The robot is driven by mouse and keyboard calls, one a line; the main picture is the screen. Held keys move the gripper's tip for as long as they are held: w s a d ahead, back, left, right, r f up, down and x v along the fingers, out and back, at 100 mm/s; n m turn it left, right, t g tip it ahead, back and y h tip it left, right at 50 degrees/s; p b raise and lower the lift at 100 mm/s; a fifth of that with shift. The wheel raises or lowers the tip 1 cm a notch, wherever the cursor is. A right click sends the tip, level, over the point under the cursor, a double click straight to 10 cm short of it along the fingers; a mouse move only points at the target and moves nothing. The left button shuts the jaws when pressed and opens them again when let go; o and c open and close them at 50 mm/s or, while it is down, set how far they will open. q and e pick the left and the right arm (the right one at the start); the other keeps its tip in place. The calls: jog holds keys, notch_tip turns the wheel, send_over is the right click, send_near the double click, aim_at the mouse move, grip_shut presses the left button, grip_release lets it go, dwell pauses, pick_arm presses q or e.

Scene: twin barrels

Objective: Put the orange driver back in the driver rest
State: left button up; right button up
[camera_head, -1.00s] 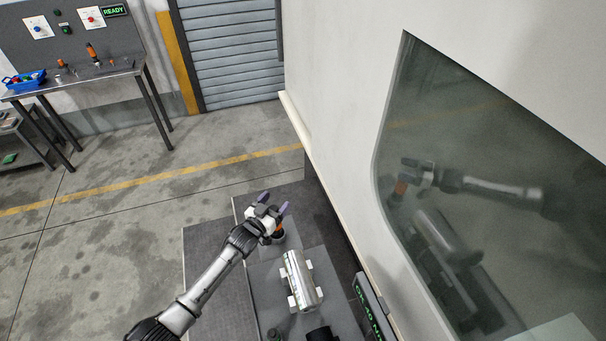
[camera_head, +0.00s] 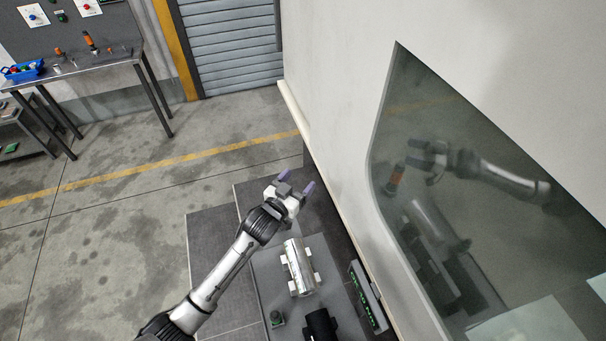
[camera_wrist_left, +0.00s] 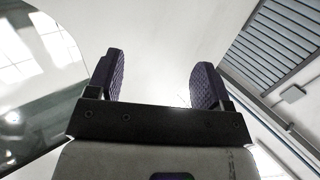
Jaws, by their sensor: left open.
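My left gripper (camera_head: 298,190) is open above the far end of the grey platform, by the white wall. Its two purple-padded fingers are spread, and nothing shows between them in the left wrist view (camera_wrist_left: 155,85). In the head view I cannot see the orange driver directly now; the gripper and wrist cover the place where its orange part showed before. The driver rest cannot be made out. My right gripper is not in view.
A silver cylinder (camera_head: 298,268) lies in white supports on the grey platform (camera_head: 268,290). A green button box (camera_head: 277,318) and a black cylinder (camera_head: 320,325) are nearer. The white wall (camera_head: 340,130) bounds the right. A bench (camera_head: 75,68) with orange-handled tools stands far left.

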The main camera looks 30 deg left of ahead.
pick_arm(q)
notch_tip(320, 180, up, 5)
jog(key=s+d+p, duration=0.1)
jog(key=d, duration=0.2)
jog(key=shift+s+r, duration=0.2)
jog(key=shift+s, duration=0.2)
jog(key=s+d+f+g+p, duration=0.1)
jog(key=s+g, duration=0.3)
jog(key=s, duration=0.8)
jog(key=s+f+g+p, duration=0.3)
jog(key=s+f+g, duration=0.1)
jog(key=s, duration=0.7)
jog(key=s+d+f+m+g+p, duration=0.1)
jog(key=s+g, duration=0.5)
jog(key=s, duration=0.6)
jog(key=shift+s+d+f+y+p, duration=0.35)
jog(key=shift+f+p, duration=0.25)
jog(key=shift+f, duration=0.3)
